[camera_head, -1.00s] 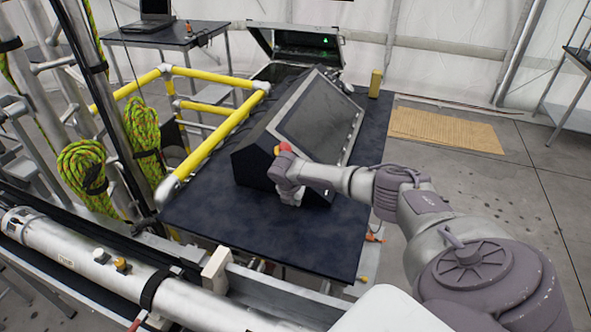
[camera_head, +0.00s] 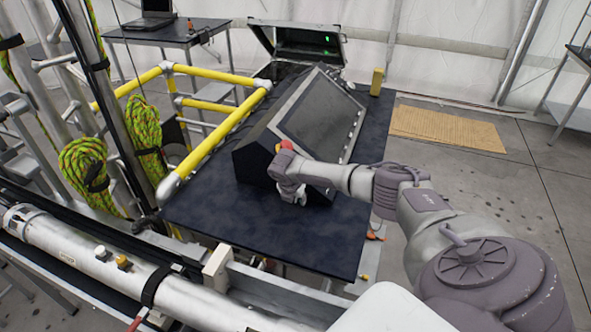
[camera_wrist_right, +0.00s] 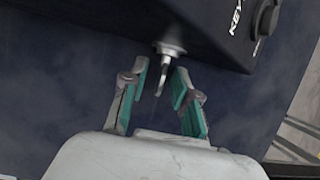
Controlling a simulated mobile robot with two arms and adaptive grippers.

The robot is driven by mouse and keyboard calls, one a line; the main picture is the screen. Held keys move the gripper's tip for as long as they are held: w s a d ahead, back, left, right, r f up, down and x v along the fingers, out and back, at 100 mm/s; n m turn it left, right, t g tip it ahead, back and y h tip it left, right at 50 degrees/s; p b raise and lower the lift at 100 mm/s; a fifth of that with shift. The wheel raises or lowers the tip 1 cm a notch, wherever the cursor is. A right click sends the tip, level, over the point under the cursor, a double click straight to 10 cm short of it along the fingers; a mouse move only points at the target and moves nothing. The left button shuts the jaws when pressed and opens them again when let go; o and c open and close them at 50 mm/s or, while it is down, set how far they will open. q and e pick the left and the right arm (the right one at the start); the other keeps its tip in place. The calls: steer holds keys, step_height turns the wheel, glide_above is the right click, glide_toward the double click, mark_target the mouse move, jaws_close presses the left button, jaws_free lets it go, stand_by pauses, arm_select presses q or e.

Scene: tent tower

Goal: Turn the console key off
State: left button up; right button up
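The black console (camera_head: 262,150) with its slanted screen stands on a dark table (camera_head: 325,240). In the right wrist view, the silver key (camera_wrist_right: 160,82) sticks out of a round silver lock (camera_wrist_right: 171,48) on the console's dark side face. My right gripper (camera_wrist_right: 161,73) is open, with one teal-padded finger on each side of the key. I see gaps between the pads and the key. In the head view my right gripper (camera_head: 290,194) is at the console's near end, its fingers mostly hidden by the wrist. My left gripper is not in view.
A red button (camera_head: 286,145) sits on the console just above my right wrist. A black knob (camera_wrist_right: 267,18) is beside the "KEY" lettering. Yellow railing (camera_head: 205,148) runs along the table's left side. An open case (camera_head: 298,40) stands behind the console.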

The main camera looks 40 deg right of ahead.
steer(key=v, duration=1.2)
steer(key=shift+d, duration=0.1)
